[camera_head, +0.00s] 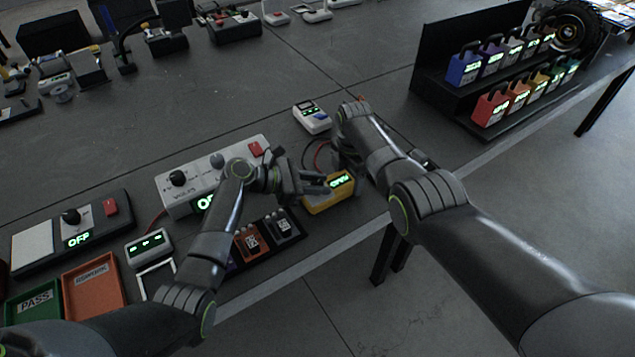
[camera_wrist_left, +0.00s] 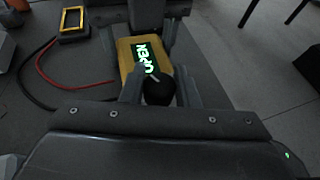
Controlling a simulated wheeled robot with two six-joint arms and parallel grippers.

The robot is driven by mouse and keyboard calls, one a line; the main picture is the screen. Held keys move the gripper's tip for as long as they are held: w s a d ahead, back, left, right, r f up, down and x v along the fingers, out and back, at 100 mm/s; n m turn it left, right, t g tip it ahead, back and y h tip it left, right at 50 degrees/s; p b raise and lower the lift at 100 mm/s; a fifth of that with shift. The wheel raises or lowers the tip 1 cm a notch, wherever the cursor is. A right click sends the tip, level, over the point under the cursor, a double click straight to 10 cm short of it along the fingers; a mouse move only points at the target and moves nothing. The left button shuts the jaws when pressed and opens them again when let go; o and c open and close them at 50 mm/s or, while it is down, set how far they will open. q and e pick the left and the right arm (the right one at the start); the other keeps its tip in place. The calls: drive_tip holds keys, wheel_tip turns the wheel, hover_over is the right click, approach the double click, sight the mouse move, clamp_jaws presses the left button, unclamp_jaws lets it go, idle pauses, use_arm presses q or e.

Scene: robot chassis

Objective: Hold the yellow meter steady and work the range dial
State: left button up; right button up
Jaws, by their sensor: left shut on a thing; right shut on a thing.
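The yellow meter (camera_head: 318,205) lies near the table's front edge in the head view, its green lit display seeming to read OPEN. In the left wrist view the meter (camera_wrist_left: 129,62) shows its display and a black range dial (camera_wrist_left: 158,91) at its near end. My left gripper (camera_wrist_left: 158,93) is shut on the dial, one finger on each side. The dial is hidden in the head view, where my left gripper (camera_head: 322,184) reaches in from the left. My right gripper (camera_wrist_left: 147,18) is shut on the meter's far end. It also shows in the head view (camera_head: 342,165), partly hidden by its arm.
Red and black leads (camera_wrist_left: 52,78) run beside the meter, close to a yellow-rimmed frame (camera_wrist_left: 73,22). A large grey control box (camera_head: 180,200), a dark tray (camera_head: 270,255) and a small white device (camera_head: 312,117) stand nearby. A stepped rack (camera_head: 440,85) is far right.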

use_arm(q)
drive_tip(key=o, duration=1)
drive_tip(key=v, duration=1.2)
use_arm(e)
drive_tip(key=o, duration=1.2)
drive_tip(key=shift+r, duration=0.1)
